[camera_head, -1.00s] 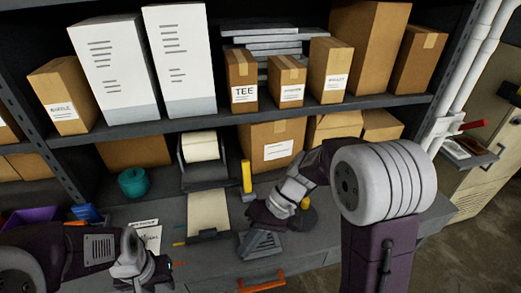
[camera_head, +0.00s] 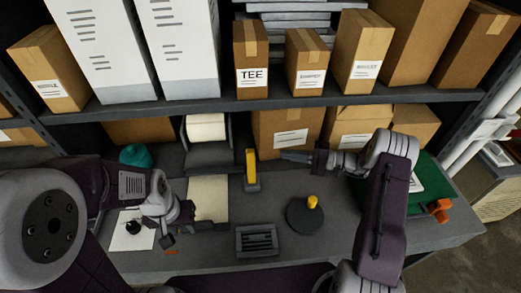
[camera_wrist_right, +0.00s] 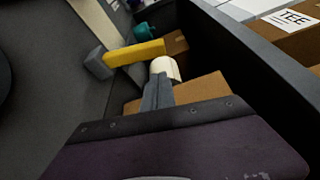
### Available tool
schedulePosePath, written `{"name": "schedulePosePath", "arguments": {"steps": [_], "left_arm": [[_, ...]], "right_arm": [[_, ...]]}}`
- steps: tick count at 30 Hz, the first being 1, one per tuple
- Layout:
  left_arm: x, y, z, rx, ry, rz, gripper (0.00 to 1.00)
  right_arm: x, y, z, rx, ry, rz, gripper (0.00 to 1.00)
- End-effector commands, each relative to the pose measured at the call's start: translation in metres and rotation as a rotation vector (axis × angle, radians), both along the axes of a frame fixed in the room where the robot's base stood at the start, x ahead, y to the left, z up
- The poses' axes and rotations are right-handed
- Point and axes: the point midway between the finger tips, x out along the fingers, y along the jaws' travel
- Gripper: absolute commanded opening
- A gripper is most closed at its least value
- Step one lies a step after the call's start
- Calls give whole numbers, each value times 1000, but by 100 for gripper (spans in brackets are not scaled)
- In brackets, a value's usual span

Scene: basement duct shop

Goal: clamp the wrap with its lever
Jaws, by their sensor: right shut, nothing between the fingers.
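The yellow lever (camera_head: 251,165) stands upright on a grey base at the back of the bench. In the right wrist view the lever (camera_wrist_right: 135,52) lies beyond my fingers. The pale wrap sheet (camera_head: 208,195) runs forward from the white roll (camera_head: 206,128) in its dark holder, left of the lever. A dark bar lies at the sheet's front end. My right gripper (camera_head: 285,156) is shut and empty, just right of the lever and apart from it. My left gripper (camera_head: 180,228) is low by the sheet's front left; its finger gap is unclear.
A round dark disc (camera_head: 300,218) with a yellow knob and a grey vent register (camera_head: 257,240) lie in front of the lever. A green mat (camera_head: 428,190) and orange item (camera_head: 439,210) are at right. Boxes (camera_head: 285,130) stand behind, under a shelf (camera_head: 270,106).

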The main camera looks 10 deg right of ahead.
Motion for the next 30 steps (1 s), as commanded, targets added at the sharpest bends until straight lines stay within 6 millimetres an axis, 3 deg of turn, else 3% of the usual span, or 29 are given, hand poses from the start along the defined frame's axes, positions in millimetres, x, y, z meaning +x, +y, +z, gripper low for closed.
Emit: {"name": "schedulePosePath", "arguments": {"steps": [5, 18, 30], "left_arm": [[0, 0, 7, 0, 0, 0, 36], [0, 0, 36, 0, 0, 0, 36], [0, 0, 37, 0, 0, 0, 36]], "right_arm": [[4, 12, 1, 0, 2, 3, 0], [28, 86, -4, -1, 2, 4, 0], [32, 95, -7, -1, 0, 1, 0]]}}
